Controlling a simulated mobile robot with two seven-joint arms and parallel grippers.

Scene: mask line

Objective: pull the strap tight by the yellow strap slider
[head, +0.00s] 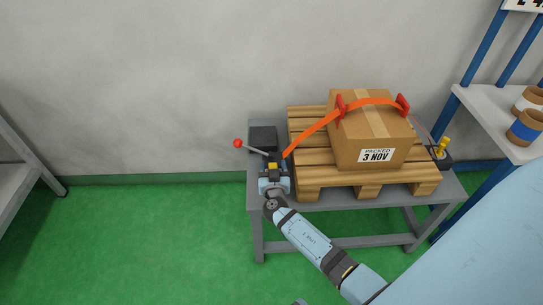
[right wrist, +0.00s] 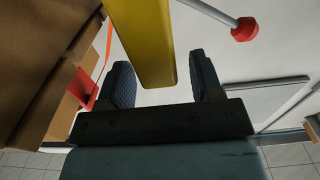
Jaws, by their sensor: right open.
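The orange strap (head: 318,132) runs from the left of the pallet up over the cardboard carton (head: 345,150), across two red corner pieces (head: 403,105). The yellow strap slider (head: 272,166) shows at my right gripper (head: 274,174), left of the pallet. In the right wrist view the yellow slider (right wrist: 143,40) reaches down between the two dark fingers of the gripper (right wrist: 163,80). The fingers are open, with gaps beside the slider. Whether either finger touches it I cannot tell. My left gripper is not in view.
The carton stands on a wooden pallet (head: 307,178) on a grey table (head: 257,205). A lever with a red ball (head: 238,143) sticks out left beside a dark box (head: 263,138). Another yellow fitting (head: 443,145) is at the pallet's right. A shelf (head: 500,120) with tape rolls stands right.

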